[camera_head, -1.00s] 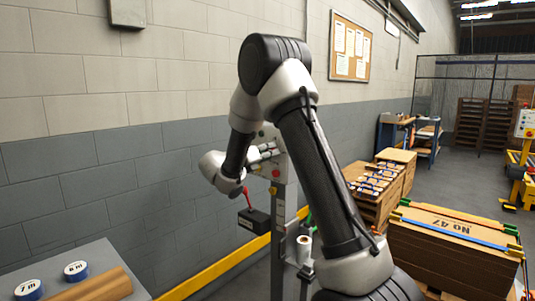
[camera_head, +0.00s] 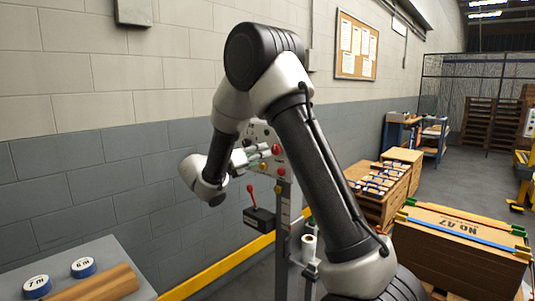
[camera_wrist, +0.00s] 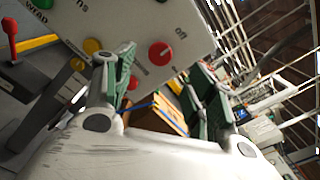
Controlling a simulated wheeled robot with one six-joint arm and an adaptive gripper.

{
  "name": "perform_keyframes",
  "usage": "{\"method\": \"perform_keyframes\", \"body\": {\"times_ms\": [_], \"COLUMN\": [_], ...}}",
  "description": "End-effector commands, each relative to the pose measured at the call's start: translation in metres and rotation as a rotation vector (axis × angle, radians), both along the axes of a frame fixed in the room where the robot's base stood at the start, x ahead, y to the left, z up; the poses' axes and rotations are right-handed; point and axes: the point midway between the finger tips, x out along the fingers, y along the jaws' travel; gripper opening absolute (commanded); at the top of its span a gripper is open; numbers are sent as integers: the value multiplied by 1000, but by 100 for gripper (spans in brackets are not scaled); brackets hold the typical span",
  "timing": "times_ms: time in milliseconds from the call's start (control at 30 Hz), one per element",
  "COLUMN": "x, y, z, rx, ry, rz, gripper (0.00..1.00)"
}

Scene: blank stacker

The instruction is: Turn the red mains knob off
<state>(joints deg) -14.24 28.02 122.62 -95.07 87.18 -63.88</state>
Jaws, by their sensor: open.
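The red knob (camera_wrist: 160,53) is round, on a pale panel (camera_wrist: 125,22) in the wrist view. The word "off" is printed to its upper right. A small light mark shows on the knob; its exact direction is hard to read. My gripper (camera_wrist: 163,76) is open, with its two green-padded fingers apart and the knob showing between and beyond them, untouched. In the head view my gripper (camera_head: 262,152) is at the panel's front, beside a red round control (camera_head: 277,149) that looks like the same knob.
Yellow buttons (camera_wrist: 77,65) and a smaller red button (camera_wrist: 132,83) sit near the knob. A red lever (camera_head: 251,190) rises from a black box (camera_head: 259,218) below the panel. A yellow rail (camera_head: 225,262) runs along the wall.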

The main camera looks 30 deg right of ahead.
Motion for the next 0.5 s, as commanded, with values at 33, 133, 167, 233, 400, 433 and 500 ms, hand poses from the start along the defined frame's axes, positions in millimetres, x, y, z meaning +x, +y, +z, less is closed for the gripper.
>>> {"method": "perform_keyframes", "body": {"times_ms": [33, 133, 167, 233, 400, 433, 500], "x": [-3, -8, -9, -11, -13, -13, -13], "y": [11, 24, 26, 31, 35, 35, 34], "z": [0, 0, 0, 0, -1, -1, -1], "rx": [1, 0, 0, 1, 1, 1, 1], "ry": [0, 0, 0, 0, 0, 0, 0], "rz": [3, 2, 1, 1, -1, -1, -1], "gripper": [56, 56, 56, 56, 56, 56, 56]}}
